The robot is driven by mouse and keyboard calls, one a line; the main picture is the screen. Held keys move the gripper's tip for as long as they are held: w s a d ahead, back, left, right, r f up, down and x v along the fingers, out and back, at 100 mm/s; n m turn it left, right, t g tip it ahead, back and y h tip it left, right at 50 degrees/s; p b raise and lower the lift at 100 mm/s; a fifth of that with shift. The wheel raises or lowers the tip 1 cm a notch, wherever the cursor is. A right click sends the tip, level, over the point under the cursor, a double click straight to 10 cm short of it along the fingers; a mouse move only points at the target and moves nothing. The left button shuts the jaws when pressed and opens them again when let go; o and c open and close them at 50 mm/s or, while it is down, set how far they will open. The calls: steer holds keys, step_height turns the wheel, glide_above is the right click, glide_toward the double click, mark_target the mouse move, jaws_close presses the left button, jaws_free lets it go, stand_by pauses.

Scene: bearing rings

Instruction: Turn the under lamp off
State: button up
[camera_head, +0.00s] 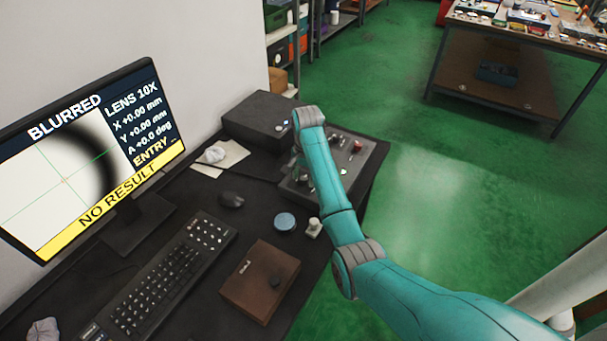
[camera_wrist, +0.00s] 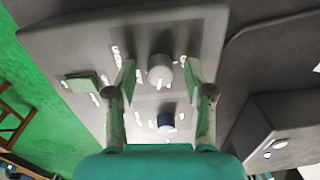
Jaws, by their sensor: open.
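The grey control panel (camera_wrist: 70,45) fills the middle of the wrist view, with white lettering too blurred to read. I cannot tell which control belongs to the under lamp. In the head view my arm partly covers the panel (camera_head: 300,188).
The monitor (camera_head: 75,150) shows "BLURRED" and "NO RESULT". A dark box (camera_head: 258,115) stands behind the panel. The keyboard (camera_head: 160,280), mouse (camera_head: 231,199), blue disc (camera_head: 285,221) and brown box (camera_head: 258,282) are on the desk. Green floor lies to the right.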

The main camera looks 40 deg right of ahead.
steer(key=shift+c, duration=0.2)
jaws_close()
steer(key=shift+n, duration=0.4)
steer(key=n, duration=1.4)
steer(key=shift+w+n, duration=0.1)
steer(key=shift+n, duration=0.3)
steer(key=n, duration=0.5)
steer(key=shift+g, duration=0.3)
